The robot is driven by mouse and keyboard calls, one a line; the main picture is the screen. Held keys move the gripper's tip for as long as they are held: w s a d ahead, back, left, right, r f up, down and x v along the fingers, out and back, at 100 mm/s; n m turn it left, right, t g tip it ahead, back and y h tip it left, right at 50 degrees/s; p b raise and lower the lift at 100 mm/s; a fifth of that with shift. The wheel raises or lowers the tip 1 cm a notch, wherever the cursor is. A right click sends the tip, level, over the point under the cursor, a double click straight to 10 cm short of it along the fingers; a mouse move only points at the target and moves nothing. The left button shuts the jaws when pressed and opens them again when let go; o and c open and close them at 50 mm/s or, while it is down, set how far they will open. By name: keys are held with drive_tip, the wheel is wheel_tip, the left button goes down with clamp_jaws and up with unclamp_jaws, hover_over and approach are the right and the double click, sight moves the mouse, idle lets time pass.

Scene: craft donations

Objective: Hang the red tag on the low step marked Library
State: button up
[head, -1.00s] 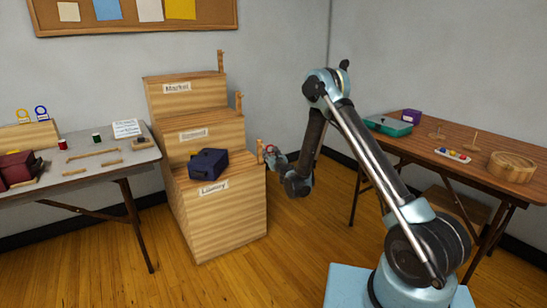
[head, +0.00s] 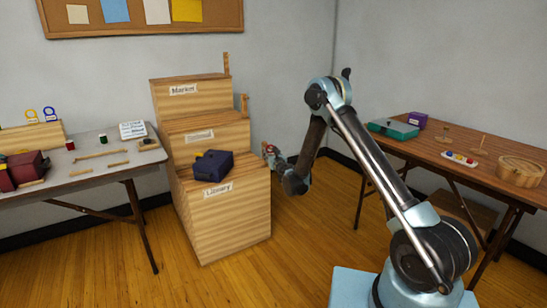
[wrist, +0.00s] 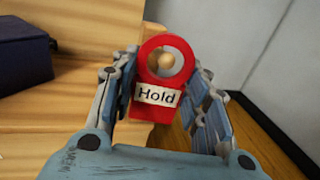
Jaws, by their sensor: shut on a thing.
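The red tag (wrist: 153,112), with a round hole and a label reading "Hold", is upright between the fingers of my gripper (wrist: 163,110). The fingers are shut on it. In the wrist view a wooden peg's round knob (wrist: 166,59) shows within the tag's hole; I cannot tell whether it is through the hole or behind it. In the head view my gripper (head: 271,153) is at the right edge of the low step marked Library (head: 228,217). The step's peg is mostly hidden there by the gripper.
A dark blue box (head: 214,166) with a yellow bit sits on the low step. The higher steps, including Market (head: 185,101), have pegs at their right edges. A grey table (head: 90,172) stands left and a brown table (head: 440,155) right.

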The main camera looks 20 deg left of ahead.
drive_tip(key=shift+w+a, duration=0.55)
drive_tip(key=shift+a, duration=0.1)
drive_tip(key=shift+w+a+f, duration=0.35)
drive_tip(key=shift+a+f, duration=0.05)
drive_tip(key=shift+f, duration=0.05)
idle(0.3)
drive_tip(key=o, duration=0.8)
drive_tip(key=shift+o, duration=0.2)
drive_tip(key=shift+s, duration=0.1)
